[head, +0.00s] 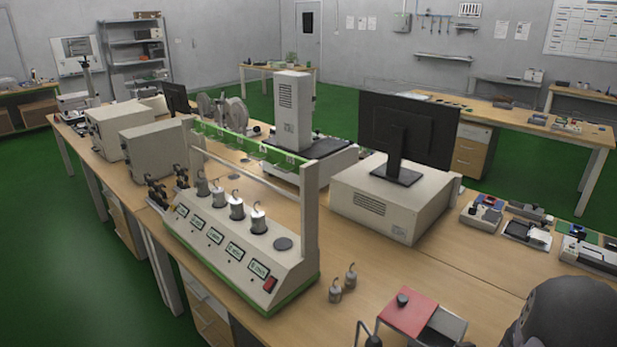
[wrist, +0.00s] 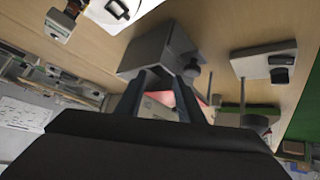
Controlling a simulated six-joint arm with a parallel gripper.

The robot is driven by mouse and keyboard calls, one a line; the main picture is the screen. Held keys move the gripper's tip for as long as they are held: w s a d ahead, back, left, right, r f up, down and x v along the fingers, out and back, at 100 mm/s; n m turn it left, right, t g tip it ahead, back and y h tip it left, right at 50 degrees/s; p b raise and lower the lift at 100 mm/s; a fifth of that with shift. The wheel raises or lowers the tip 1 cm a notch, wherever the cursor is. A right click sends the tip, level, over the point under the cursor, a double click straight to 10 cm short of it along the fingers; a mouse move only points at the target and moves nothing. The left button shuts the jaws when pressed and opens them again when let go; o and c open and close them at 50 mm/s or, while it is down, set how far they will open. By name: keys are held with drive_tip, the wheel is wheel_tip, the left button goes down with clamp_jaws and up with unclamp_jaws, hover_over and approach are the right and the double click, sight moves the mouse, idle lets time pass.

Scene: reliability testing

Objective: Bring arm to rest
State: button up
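My gripper shows in the wrist view (wrist: 166,82), with its two dark fingers apart and nothing visible held between them. A grey box-like block (wrist: 150,52) lies beyond the fingertips. A red surface (wrist: 162,98) shows through the gap between the fingers. I cannot tell how far the fingers are from these things. In the head view a dark rounded part, probably of my arm, fills the lower right corner; the gripper's fingers are not clearly visible there.
A small red-topped stand (head: 410,308) is near the table's front. A tester with several hooked weights (head: 235,245) is further left. A monitor (head: 408,130) stands on a beige box (head: 385,200) behind. Bare tabletop lies between.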

drive_tip(key=s+a+r+g+y, duration=0.1)
drive_tip(key=s+a+g, duration=0.3)
drive_tip(key=s+a, duration=0.4)
drive_tip(key=s+a+r+g, duration=0.3)
drive_tip(key=s+a, duration=0.5)
drive_tip(key=a, duration=0.4)
drive_tip(key=shift+s+a+r+g+y, duration=0.15)
drive_tip(key=shift+s+a+g+y, duration=0.2)
drive_tip(key=shift+g, duration=0.55)
drive_tip(key=shift+w+r, duration=0.1)
